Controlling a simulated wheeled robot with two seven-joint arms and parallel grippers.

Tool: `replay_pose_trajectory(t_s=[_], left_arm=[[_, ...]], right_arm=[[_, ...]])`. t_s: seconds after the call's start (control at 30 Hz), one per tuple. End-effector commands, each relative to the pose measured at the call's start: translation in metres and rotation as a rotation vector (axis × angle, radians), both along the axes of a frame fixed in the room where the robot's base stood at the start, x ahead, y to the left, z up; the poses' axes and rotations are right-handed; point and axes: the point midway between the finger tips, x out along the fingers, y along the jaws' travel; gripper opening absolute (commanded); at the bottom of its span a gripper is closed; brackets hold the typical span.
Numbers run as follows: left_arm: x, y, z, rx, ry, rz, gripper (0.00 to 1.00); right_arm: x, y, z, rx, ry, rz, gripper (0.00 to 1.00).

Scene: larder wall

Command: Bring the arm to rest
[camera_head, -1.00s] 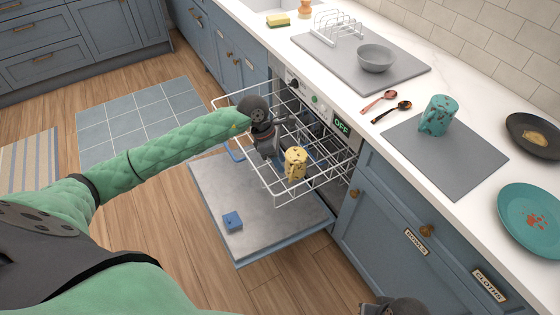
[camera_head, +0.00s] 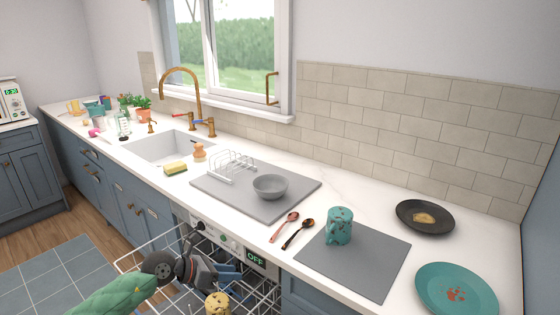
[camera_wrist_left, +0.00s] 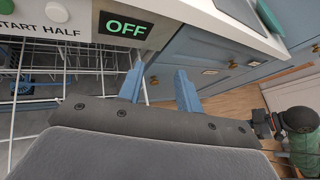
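My left gripper (camera_head: 238,275) is above the pulled-out dishwasher rack (camera_head: 150,245), close to the dishwasher's front panel (camera_head: 230,243). In the left wrist view its two blue fingers (camera_wrist_left: 160,92) stand apart with nothing between them. My green left arm comes in from the lower left. A yellow speckled mug (camera_head: 218,303) is in the rack, below the gripper and cut off by the bottom edge. At the right of the left wrist view a dark gripper (camera_wrist_left: 263,124) on a green arm shows, seemingly my right one; its fingers are unclear.
The counter above holds a grey mat with a bowl (camera_head: 270,186), two spoons (camera_head: 290,230), a teal mug (camera_head: 339,226) on a second mat, a black plate (camera_head: 425,217) and a teal plate (camera_head: 456,290). A sponge (camera_head: 175,168) lies by the sink.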

Motion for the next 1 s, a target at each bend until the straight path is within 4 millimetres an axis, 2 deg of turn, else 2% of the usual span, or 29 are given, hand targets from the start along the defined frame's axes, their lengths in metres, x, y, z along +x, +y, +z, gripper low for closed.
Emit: replay_pose_trajectory(t_s=[0.1,0.27,0.4,0.6,0.7,0.8,0.9,1.0], left_arm=[[0.012,-0.01,0.042,-0.21,-0.02,0.09,0.35],[0.028,-0.008,0.102,-0.499,-0.03,0.224,0.35],[0.042,0.006,0.153,-0.759,-0.02,0.35,0.35],[0.056,0.038,0.21,-1.132,0.037,0.55,0.35],[0.061,0.058,0.223,-1.309,0.091,0.666,0.35],[0.062,0.079,0.224,-1.477,0.162,0.796,0.35],[0.06,0.098,0.213,-1.63,0.252,0.942,0.35],[0.053,0.113,0.19,-1.763,0.362,1.109,0.35]], right_arm=[[0.0,0.0,0.0,0.0,0.0,0.0,0.0],[0.0,0.0,0.0,-0.001,0.0,0.001,0.0],[0.0,0.0,0.0,-0.001,0.0,0.001,0.0],[-0.001,0.0,0.0,0.0,0.002,0.0,0.0],[-0.001,0.0,-0.001,0.0,0.002,0.0,0.0],[-0.001,0.0,-0.001,0.0,0.002,0.0,0.0],[-0.001,0.0,-0.001,0.001,0.002,0.0,0.0],[-0.001,0.0,-0.001,0.001,0.002,0.0,0.0]])
